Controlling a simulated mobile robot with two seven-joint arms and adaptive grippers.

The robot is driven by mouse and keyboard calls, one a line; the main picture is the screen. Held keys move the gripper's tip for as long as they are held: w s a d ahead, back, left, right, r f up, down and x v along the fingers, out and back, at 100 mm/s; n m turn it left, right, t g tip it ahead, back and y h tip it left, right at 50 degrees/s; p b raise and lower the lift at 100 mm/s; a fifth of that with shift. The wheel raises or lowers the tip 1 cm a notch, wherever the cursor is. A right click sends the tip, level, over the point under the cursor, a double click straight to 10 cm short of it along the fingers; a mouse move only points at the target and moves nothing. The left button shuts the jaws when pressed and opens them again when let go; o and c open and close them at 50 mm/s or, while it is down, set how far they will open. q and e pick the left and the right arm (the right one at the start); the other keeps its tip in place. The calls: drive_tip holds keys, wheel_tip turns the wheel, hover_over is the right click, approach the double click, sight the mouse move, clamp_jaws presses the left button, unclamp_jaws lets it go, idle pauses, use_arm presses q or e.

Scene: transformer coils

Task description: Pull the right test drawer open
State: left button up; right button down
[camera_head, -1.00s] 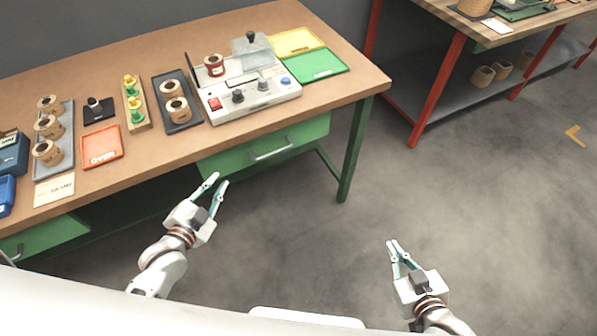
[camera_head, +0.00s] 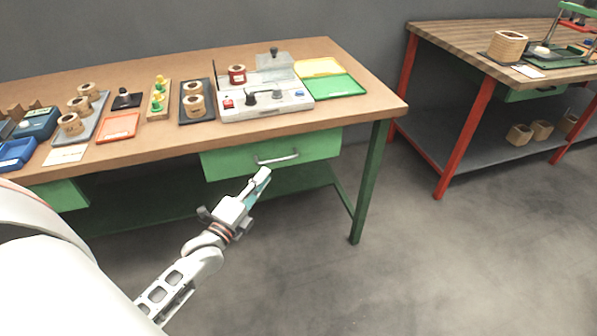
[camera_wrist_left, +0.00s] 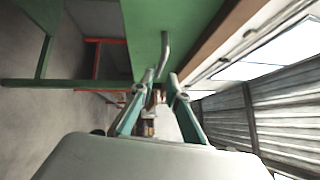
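The right test drawer is a green front (camera_head: 225,163) with a grey bar handle (camera_head: 277,159), under the right part of the wooden table. It looks closed. My left gripper (camera_head: 262,178) is just in front of and below the handle. In the left wrist view, its two teal fingers (camera_wrist_left: 157,84) are apart, and the handle (camera_wrist_left: 164,55) reaches down toward the gap between them from the green drawer front (camera_wrist_left: 190,25). I cannot tell whether the fingers touch it. My right gripper is not in the current views.
A test unit with knobs (camera_head: 265,104) stands on the table (camera_head: 150,140) above the drawer, with green (camera_head: 335,86) and yellow trays beside it. A green table leg (camera_head: 370,185) is to the right. The floor in front is clear.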

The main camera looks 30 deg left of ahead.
sight(276, 160)
use_arm(q)
drive_tip(key=w, duration=0.5)
drive_tip(key=w+r+b, duration=0.1)
drive_tip(key=w, duration=0.2)
drive_tip(key=shift+a, duration=0.25)
drive_tip(key=shift+s, duration=0.1)
clamp_jaws()
